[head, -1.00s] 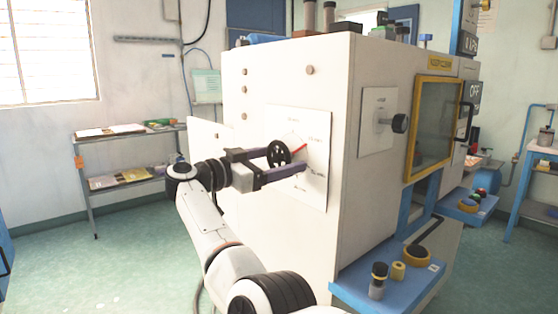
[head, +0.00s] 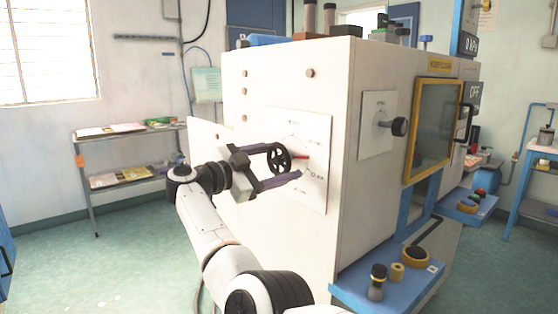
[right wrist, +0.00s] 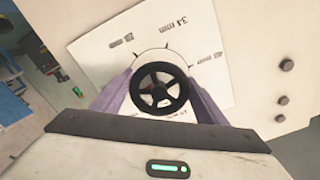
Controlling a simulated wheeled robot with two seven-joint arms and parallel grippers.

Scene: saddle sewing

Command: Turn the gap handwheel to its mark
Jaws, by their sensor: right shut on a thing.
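The gap handwheel (head: 279,157) is a black spoked wheel on the white dial plate (head: 312,190) on the side of the machine. It also shows in the right wrist view (right wrist: 160,88). My right gripper (head: 285,163) is shut on the wheel, with one purple finger on each side of the rim. A red pointer (head: 301,157) sticks out to the right of the wheel, about level. The dial plate carries tick marks and labels; "34 mm" is readable in the right wrist view, while others are blurred. My left gripper is out of view.
A second plate with a dark knob (head: 400,127) is on the machine's adjoining face, beside a yellow-framed window (head: 433,130). A blue ledge (head: 358,284) with small parts juts out at the lower right. A shelf (head: 125,133) stands at the back left.

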